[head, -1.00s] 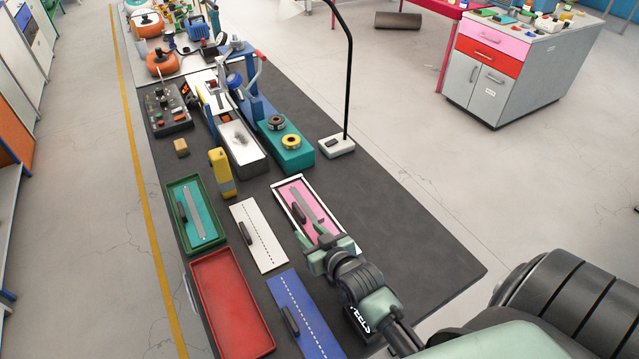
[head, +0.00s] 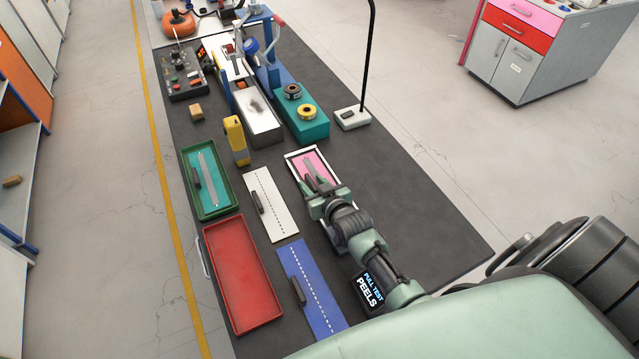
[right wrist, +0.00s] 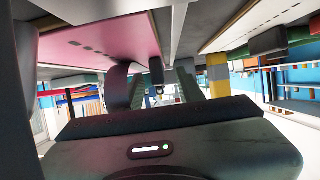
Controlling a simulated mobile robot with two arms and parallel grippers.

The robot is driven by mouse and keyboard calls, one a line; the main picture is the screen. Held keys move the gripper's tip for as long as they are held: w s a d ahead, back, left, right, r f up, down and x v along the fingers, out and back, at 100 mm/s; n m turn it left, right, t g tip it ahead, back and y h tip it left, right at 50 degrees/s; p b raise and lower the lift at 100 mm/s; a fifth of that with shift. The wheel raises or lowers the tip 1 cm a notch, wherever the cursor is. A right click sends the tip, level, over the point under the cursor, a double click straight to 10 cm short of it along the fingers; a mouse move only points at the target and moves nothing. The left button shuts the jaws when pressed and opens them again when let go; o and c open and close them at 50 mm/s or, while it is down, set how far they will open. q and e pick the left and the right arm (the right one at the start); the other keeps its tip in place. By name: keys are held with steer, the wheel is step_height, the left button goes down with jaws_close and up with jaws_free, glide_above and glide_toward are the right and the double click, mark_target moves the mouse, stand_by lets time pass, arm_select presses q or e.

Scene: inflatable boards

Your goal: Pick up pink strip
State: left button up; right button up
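The pink strip (head: 322,163) lies on a white-bordered board on the dark bench, with a grey metal piece (head: 309,163) along it. My right gripper (head: 315,184) reaches over its near half and hides that part, including the dark handle there. In the right wrist view, the pink surface (right wrist: 120,38) is close to the fingers, which are apart with a dark piece (right wrist: 157,75) showing between them. I cannot tell whether either finger touches it. My left gripper is not in view.
A white board (head: 270,205), a blue board (head: 318,290), a green tray (head: 229,206) and a red tray (head: 243,275) lie to the left. A teal block (head: 312,130) and a lamp base (head: 352,118) stand beyond. The bench (head: 420,200) is clear to the right.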

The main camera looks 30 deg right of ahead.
jaws_close()
steer(key=shift+r, duration=0.1)
